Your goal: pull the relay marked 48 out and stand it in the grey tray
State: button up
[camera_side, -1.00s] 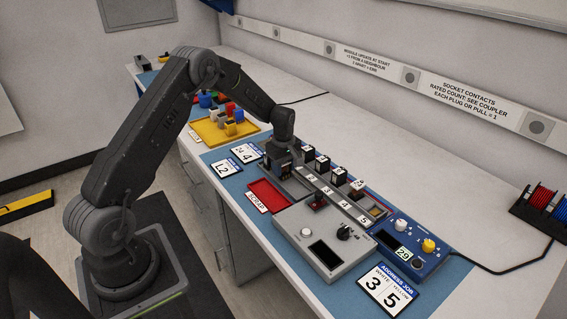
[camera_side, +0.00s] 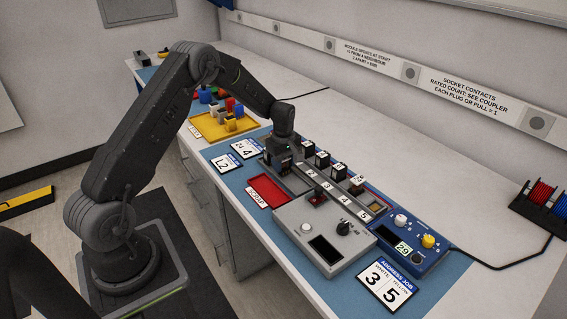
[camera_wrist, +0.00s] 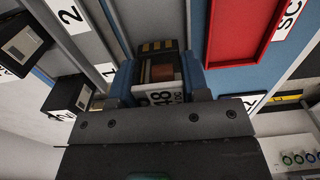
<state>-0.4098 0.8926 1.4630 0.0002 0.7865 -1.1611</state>
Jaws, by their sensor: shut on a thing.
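My gripper (camera_side: 280,166) is at the left end of the numbered strip, low over the grey tray (camera_side: 296,184). In the wrist view, my gripper (camera_wrist: 158,90) is shut on a relay (camera_wrist: 160,72) whose white label reads 48. The relay has a brown inner part and gold strips at its far end. In the side view, my gripper mostly hides the relay. I cannot tell if its underside touches the tray.
A red scrap tray (camera_side: 269,190) lies in front of the grey tray. Several black relays (camera_side: 322,159) stand behind the numbered strip (camera_side: 342,198). A grey control box (camera_side: 323,236) and a blue unit (camera_side: 412,240) are at the right. A yellow tray (camera_side: 214,132) is behind left.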

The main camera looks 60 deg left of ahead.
jog(key=shift+f, duration=0.4)
dwell(0.4)
jog(key=o, duration=1.5)
jog(key=shift+c, duration=0.2)
jog(key=shift+r, duration=3.75)
